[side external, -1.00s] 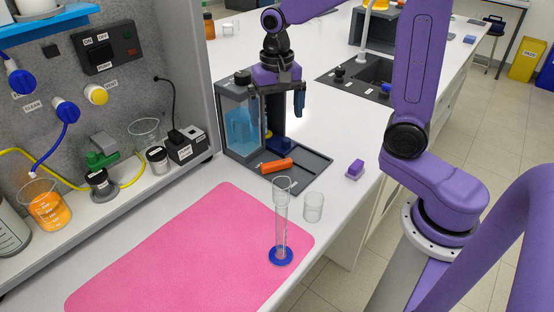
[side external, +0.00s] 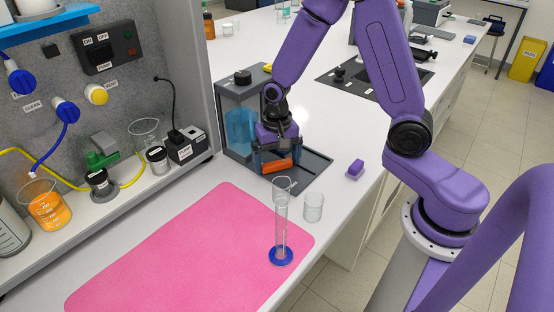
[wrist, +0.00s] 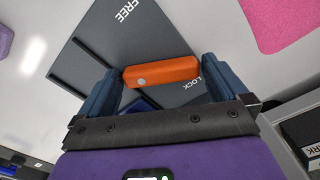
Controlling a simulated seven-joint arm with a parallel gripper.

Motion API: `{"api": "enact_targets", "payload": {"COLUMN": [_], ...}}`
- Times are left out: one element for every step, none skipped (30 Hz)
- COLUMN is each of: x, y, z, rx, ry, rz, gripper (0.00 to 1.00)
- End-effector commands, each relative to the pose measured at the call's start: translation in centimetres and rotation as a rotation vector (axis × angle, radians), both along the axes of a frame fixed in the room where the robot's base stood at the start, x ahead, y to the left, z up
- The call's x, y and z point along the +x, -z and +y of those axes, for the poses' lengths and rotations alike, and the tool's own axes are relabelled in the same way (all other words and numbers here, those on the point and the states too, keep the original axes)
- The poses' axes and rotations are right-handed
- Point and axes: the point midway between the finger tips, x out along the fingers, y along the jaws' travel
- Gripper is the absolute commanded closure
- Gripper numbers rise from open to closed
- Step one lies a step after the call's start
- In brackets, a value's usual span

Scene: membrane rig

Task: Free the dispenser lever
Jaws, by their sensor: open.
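The dispenser (side external: 238,115) is a dark frame with a tank of blue liquid, standing on a dark grey base plate (side external: 313,165). Its orange lever (side external: 279,165) lies low over the plate. In the wrist view the lever (wrist: 162,72) spans the gap between my two fingers, close to the word LOCK; the word FREE is on the far part of the plate. My gripper (side external: 277,163) points down over the lever, open, with one finger beside each end. Contact between fingers and lever cannot be told. My gripper (wrist: 160,80) hides part of the dispenser's front.
A glass cylinder on a blue foot (side external: 281,256) and a small clear beaker (side external: 313,207) stand just in front of the plate. A purple block (side external: 355,169) lies to the right. The pink mat (side external: 190,255) is otherwise bare.

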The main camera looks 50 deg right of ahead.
Motion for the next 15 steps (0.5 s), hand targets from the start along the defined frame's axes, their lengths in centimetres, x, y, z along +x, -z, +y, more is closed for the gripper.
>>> {"api": "enact_targets", "payload": {"x": [-0.03,-0.03,-0.01,-0.01,-0.01,-0.01,-0.01,-0.01,-0.01,-0.01,-0.01,-0.01,-0.01,-0.01,-0.01], "y": [0.16,0.2,0.24,0.25,0.25,0.24,0.24,0.23,0.23,0.22,0.22,0.22,0.21,0.21,0.21], "z": [-0.01,-0.01,0.0,0.0,0.0,0.0,0.0,0.0,0.0,0.0,0.0,0.0,0.0,0.0,0.0], "rx": [0.0,0.0,0.0,0.0,0.0,0.0,0.0,0.0,0.0,0.0,0.0,0.0,0.0,0.0,0.0], "ry": [0.0,0.0,0.0,0.0,0.0,0.0,0.0,0.0,0.0,0.0,0.0,0.0,0.0,0.0,0.0], "rz": [0.001,0.0,0.0,0.0,0.0,0.0,0.0,0.0,0.0,0.0,0.0,0.0,0.0,0.0,0.0], "gripper": [0.0,0.0,0.0,0.0,0.0,0.0,0.0,0.0,0.0,0.06,0.16,0.29,0.39,0.39,0.39]}}
